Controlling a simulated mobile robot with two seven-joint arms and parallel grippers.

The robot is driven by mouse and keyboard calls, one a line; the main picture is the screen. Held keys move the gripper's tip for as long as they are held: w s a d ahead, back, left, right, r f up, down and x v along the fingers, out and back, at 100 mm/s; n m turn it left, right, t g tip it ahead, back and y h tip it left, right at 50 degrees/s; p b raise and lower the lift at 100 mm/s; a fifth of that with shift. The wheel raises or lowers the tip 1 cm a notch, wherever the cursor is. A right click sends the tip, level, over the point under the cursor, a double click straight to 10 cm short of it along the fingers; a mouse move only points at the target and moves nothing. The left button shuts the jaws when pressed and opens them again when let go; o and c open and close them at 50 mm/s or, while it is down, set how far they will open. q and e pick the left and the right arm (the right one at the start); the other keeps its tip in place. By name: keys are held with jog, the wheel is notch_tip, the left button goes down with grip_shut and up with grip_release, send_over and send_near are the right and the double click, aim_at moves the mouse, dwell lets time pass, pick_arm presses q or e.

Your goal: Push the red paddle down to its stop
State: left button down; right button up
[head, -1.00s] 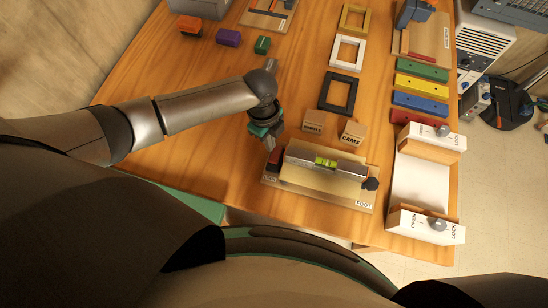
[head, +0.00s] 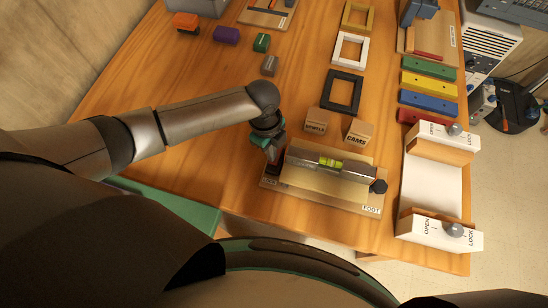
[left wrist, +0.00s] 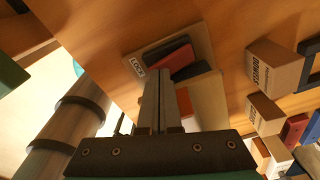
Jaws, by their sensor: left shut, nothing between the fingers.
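The red paddle (left wrist: 168,53) shows in the left wrist view on a wooden base (left wrist: 205,40), beside a label reading LOCK (left wrist: 137,67). In the head view it is mostly hidden behind my left gripper (head: 274,162), at the left end of the base (head: 325,197) that carries a bar with a green level vial (head: 330,163). My left gripper is shut and empty, its fingertips (left wrist: 155,78) pointing at the paddle end. I cannot tell whether they touch the paddle. My right gripper is not in view.
Two small cartons (head: 358,131) stand just behind the base. A black knob (head: 378,187) is at its right end. A white fixture with OPEN and LOCK knobs (head: 432,185) stands to the right. Picture frames (head: 343,91) and coloured bars (head: 428,85) lie farther back.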

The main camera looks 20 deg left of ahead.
pick_arm(q)
notch_tip(320, 180, down, 3)
jog(key=shift+r+b, duration=0.15)
jog(key=shift+b, duration=0.8)
jog(key=shift+a+r, duration=0.1)
jog(key=shift+r, duration=0.05)
jog(key=shift+w+a+r+p, duration=0.2)
jog(key=shift+a+p, duration=0.1)
jog(key=shift+a, duration=0.15)
jog(key=shift+w+a+r+p, duration=0.15)
jog(key=shift+a+p, duration=0.1)
jog(key=shift+a, duration=0.2)
jog(key=shift+w+a+r+p, duration=0.2)
jog(key=shift+a+p, duration=0.1)
jog(key=shift+a, duration=0.15)
jog(key=shift+f, duration=0.1)
notch_tip(320, 180, up, 15)
jog(key=a+p, duration=0.1)
jog(key=p, duration=0.2)
jog(key=shift+w+a, duration=0.15)
jog(key=shift+w, duration=0.1)
